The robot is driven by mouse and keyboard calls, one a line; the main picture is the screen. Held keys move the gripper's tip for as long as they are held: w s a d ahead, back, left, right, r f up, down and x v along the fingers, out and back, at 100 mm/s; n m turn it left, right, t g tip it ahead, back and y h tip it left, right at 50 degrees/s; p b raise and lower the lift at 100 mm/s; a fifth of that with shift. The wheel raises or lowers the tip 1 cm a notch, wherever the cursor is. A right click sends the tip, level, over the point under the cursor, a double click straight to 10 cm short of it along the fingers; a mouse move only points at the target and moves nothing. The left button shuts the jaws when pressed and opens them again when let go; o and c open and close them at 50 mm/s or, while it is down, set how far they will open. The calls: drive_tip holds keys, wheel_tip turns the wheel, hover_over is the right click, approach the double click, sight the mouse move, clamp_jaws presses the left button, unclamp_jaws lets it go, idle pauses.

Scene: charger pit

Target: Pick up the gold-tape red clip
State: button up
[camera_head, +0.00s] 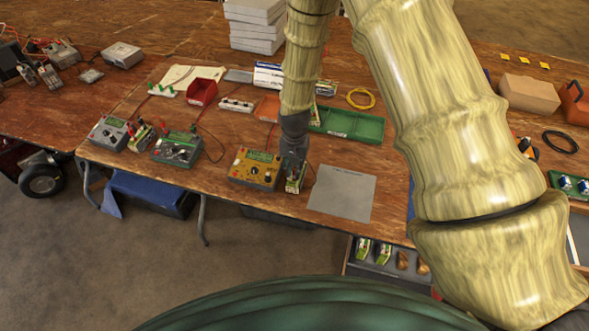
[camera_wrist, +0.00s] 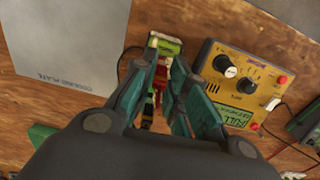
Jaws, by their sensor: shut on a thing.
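My gripper (camera_head: 293,158) is at the front of the wooden table, directly over a small green-and-white battery block (camera_head: 294,186). In the wrist view my gripper's fingers (camera_wrist: 162,80) are closed in on a narrow red clip (camera_wrist: 158,86) at the near side of the block (camera_wrist: 164,43). The gold tape is too small to make out clearly. The fingers hide part of the clip, and I cannot tell whether it is still touching the block. A yellow meter (camera_head: 254,168) stands just left of the block; its display reads FULL in the wrist view (camera_wrist: 238,114).
A grey plate (camera_head: 342,193) lies flat right of my gripper. A green tray (camera_head: 352,125) is behind it. The table's front edge is close.

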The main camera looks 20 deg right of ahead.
drive_tip(key=shift+r, duration=0.1)
drive_tip(key=shift+r+b, duration=0.65)
drive_tip(key=shift+r, duration=0.2)
drive_tip(key=shift+s+a+r+b, duration=0.1)
drive_tip(key=shift+a+r+b, duration=0.25)
drive_tip(key=shift+r+b, duration=0.3)
drive_tip(key=s+a+r+b, duration=0.1)
drive_tip(key=s+a+b, duration=0.3)
drive_tip(key=a, duration=0.9)
drive_tip(key=shift+s+a+r, duration=0.4)
drive_tip(key=shift+s, duration=0.85)
drive_tip(key=shift+r, duration=0.1)
drive_tip(key=w+r+p, duration=0.3)
drive_tip(key=w+p, duration=0.1)
drive_tip(key=w, duration=1.9)
drive_tip(key=shift+w+d+r, duration=0.15)
drive_tip(key=shift+w, duration=0.25)
